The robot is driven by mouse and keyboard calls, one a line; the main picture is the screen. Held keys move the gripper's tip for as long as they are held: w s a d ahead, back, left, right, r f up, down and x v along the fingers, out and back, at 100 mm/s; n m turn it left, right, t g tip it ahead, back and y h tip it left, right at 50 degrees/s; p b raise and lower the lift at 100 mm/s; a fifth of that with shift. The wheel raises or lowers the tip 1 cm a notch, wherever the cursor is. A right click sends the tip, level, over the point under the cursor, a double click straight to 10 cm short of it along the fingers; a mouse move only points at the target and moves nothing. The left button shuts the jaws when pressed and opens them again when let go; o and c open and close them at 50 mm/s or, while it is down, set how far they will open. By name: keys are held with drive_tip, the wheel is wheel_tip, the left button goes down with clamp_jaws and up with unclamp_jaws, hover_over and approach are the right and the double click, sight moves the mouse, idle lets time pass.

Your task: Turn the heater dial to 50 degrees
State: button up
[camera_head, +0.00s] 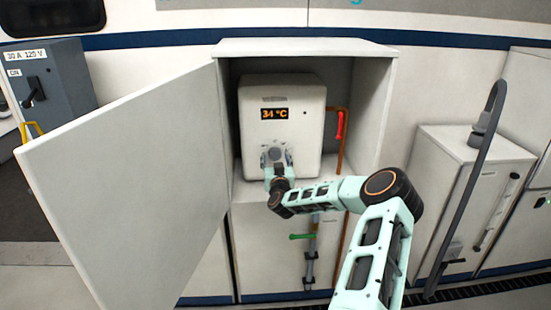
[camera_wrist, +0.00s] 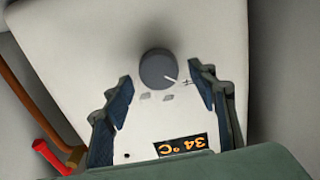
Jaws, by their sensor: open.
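The white heater (camera_head: 310,110) stands inside an open cabinet, and its orange display (camera_head: 275,114) reads 34 °C. The display also shows upside down in the wrist view (camera_wrist: 181,145). The heater dial (camera_wrist: 157,69) is a round dark grey knob with a light pointer line, seen in the wrist view. In the head view my gripper (camera_head: 273,156) is in front of the heater's lower face and hides the dial. In the wrist view my gripper (camera_wrist: 160,83) is open, with one finger on each side of the dial's near edge. I see gaps between the fingers and the dial.
The cabinet door (camera_head: 130,190) stands wide open on the left. A copper pipe with a red handle (camera_head: 340,125) runs right of the heater. A green-handled valve (camera_head: 301,236) is below. A dark grey hose (camera_head: 485,130) arches at the right.

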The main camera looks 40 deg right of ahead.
drive_tip(key=shift+w+d, duration=0.2)
drive_tip(key=shift+w, duration=0.15)
drive_tip(key=c, duration=1.1)
